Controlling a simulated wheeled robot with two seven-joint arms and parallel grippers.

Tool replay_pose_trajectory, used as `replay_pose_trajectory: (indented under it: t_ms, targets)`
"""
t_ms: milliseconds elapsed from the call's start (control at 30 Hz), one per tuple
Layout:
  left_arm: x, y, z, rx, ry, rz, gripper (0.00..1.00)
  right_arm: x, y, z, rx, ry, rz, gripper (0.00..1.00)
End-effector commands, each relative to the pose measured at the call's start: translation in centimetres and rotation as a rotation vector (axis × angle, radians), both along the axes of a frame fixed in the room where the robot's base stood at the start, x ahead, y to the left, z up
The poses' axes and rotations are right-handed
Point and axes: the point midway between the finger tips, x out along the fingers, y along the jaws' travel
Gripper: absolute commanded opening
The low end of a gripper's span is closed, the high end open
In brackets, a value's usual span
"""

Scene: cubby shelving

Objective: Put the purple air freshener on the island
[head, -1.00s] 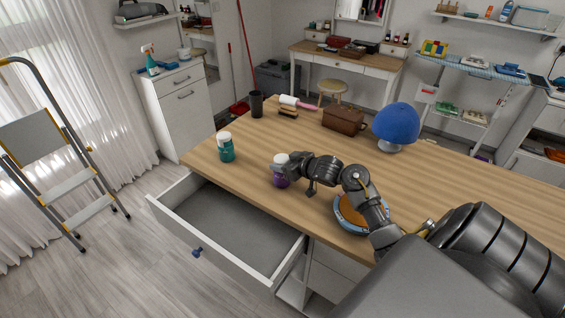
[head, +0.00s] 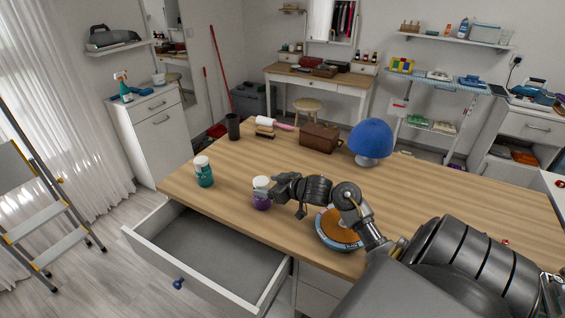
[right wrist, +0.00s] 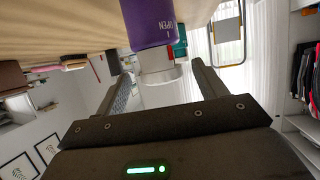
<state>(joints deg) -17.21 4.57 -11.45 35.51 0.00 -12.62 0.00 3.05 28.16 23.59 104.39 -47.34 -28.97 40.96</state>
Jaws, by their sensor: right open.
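The purple air freshener (head: 262,203) has a white cap and stands upright on the wooden island top (head: 400,200), near its front edge. My right gripper (head: 275,188) is open, just right of the air freshener at about cap height. In the right wrist view, which is upside down, the purple body (right wrist: 148,20) hangs from the top and its white cap shows near the gap between the two fingertips (right wrist: 160,72). No grip is visible. My left gripper is not in view.
An open, empty drawer (head: 210,255) juts out below the island's front edge. A teal bottle (head: 204,174) stands left of the air freshener. A round blue-rimmed item (head: 337,232) lies under my right forearm. A blue lamp (head: 371,142) and brown box (head: 320,138) stand farther back.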

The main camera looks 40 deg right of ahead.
Motion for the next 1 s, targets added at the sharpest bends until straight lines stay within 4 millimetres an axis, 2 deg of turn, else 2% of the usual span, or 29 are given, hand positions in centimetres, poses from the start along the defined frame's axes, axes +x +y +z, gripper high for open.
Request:
replay_pose_trajectory:
  t_ms: [200, 400, 600, 1000]
  targets:
    - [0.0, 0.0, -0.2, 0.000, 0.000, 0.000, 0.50, -4.4, -0.6, 1.7, -0.005, 0.001, 0.002, 0.71]
    - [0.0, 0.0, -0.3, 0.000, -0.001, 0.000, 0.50, -6.9, -1.0, 2.8, -0.001, 0.001, 0.000, 0.71]
    - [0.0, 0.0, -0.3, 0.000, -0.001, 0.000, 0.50, -7.7, -1.0, 3.2, 0.000, 0.000, 0.001, 0.71]
    - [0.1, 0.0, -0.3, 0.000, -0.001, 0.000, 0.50, -7.7, -1.0, 3.2, 0.001, 0.000, 0.001, 0.71]
